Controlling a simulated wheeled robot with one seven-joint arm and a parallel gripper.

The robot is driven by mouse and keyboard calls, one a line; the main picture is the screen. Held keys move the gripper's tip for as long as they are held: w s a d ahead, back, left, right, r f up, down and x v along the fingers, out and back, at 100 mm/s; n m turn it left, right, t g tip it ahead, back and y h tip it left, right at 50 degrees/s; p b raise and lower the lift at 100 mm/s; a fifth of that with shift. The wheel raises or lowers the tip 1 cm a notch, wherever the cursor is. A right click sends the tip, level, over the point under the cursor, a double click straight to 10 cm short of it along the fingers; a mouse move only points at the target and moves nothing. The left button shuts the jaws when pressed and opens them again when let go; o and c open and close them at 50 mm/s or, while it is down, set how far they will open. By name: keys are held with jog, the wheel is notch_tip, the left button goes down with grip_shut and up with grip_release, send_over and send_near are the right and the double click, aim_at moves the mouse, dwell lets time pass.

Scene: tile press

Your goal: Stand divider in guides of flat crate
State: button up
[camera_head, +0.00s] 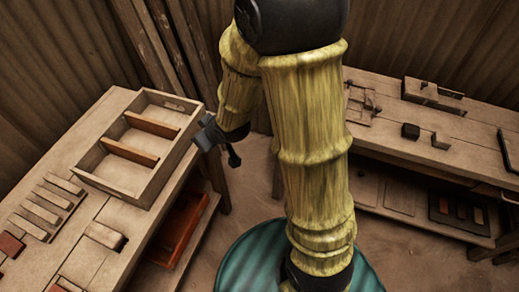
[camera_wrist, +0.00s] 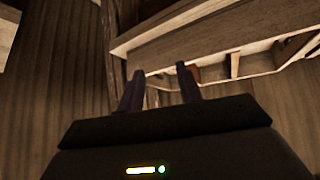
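The flat crate (camera_head: 88,160) is a pale wooden open box on the left bench. Two brown dividers stand across its inside, one toward the back (camera_head: 152,124) and one nearer the middle (camera_head: 131,153). I cannot tell whether either sits in guides. My gripper (camera_head: 207,138) hangs just right of the crate, beyond its right wall. In the wrist view its two dark fingers (camera_wrist: 160,69) are apart, with nothing seen between them. A pale wooden edge (camera_wrist: 215,35) crosses the upper right there. I see no loose divider that I can name surely.
Several pale blocks (camera_head: 41,212) and a single block (camera_head: 104,235) lie on the left bench. A red-brown tray (camera_head: 180,232) is on the shelf below. The right bench (camera_head: 385,135) holds dark blocks and a long box (camera_head: 432,94). Corrugated walls close the back.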

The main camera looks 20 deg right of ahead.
jog(key=s+d+r+m+g+h, duration=0.3)
jog(key=s+d+m+g, duration=0.1)
jog(key=s+d, duration=0.7)
jog(key=shift+s+d+m+g, duration=0.15)
jog(key=shift+s+m+g, duration=0.25)
jog(key=shift+s+m, duration=0.4)
jog(key=shift+w, duration=0.25)
